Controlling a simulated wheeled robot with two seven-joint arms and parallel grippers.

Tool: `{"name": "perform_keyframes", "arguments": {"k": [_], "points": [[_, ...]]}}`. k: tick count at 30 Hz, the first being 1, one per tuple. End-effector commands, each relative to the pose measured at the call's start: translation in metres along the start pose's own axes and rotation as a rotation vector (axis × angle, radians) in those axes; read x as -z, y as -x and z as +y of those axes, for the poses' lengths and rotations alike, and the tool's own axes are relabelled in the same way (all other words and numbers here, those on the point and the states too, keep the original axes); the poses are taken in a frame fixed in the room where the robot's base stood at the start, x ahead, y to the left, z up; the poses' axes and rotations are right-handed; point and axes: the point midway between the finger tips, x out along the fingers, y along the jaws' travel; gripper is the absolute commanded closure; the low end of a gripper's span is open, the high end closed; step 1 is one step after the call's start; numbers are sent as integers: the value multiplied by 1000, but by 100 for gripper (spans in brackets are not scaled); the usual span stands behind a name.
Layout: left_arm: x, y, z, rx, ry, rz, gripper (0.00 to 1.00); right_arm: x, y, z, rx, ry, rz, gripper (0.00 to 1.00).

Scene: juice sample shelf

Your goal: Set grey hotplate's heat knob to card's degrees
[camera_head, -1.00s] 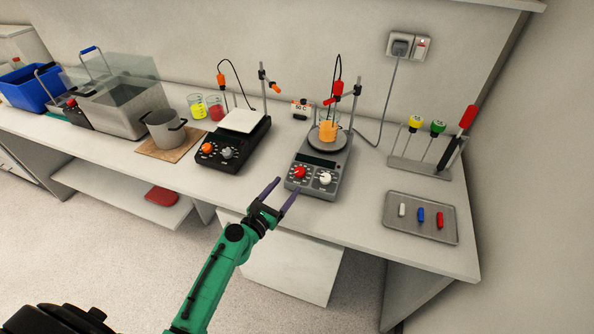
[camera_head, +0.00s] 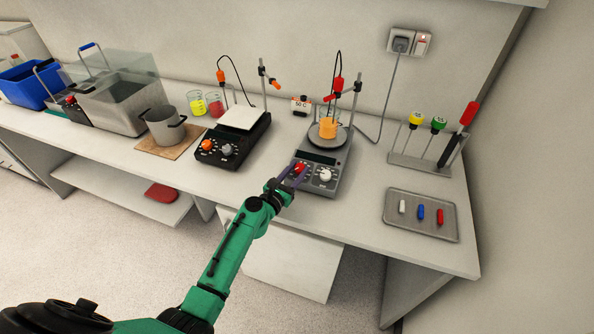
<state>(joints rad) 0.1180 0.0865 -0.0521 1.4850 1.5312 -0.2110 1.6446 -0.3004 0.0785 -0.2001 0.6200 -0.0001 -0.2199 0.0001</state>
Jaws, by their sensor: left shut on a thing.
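The grey hotplate (camera_head: 336,177) stands near the front of the bench. It has a red knob (camera_head: 299,169) on the left of its front panel and a white knob (camera_head: 325,175) on the right. My left gripper (camera_head: 294,173) is at the red knob and shut on it; its fingers partly hide the knob and its dial marks. A small card (camera_head: 300,103) reading "50 C" stands behind the hotplate, to its left. A beaker of orange liquid (camera_head: 328,130) sits on the round plate. My right gripper is not in view.
A black hotplate (camera_head: 232,140) with a white square top stands to the left. A tray (camera_head: 420,228) with small coloured bars lies to the right, below a tool rack (camera_head: 421,165). A cable runs to the wall socket (camera_head: 402,43).

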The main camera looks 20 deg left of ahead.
Motion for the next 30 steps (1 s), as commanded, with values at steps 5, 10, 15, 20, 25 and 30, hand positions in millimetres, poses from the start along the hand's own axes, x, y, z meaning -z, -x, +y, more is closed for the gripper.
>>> {"name": "perform_keyframes", "arguments": {"k": [5,10,15,20,25,30], "points": [[2,0,1,30,-13,0,100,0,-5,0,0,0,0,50],[3,0,2,102,-37,-1,100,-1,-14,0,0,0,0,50],[4,-1,5,217,-75,-1,100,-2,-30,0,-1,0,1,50],[6,-2,7,355,-119,-2,100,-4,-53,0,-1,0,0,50],[7,-3,9,509,-168,-2,100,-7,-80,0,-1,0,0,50],[7,-4,11,658,-215,-2,100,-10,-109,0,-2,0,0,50]]}}
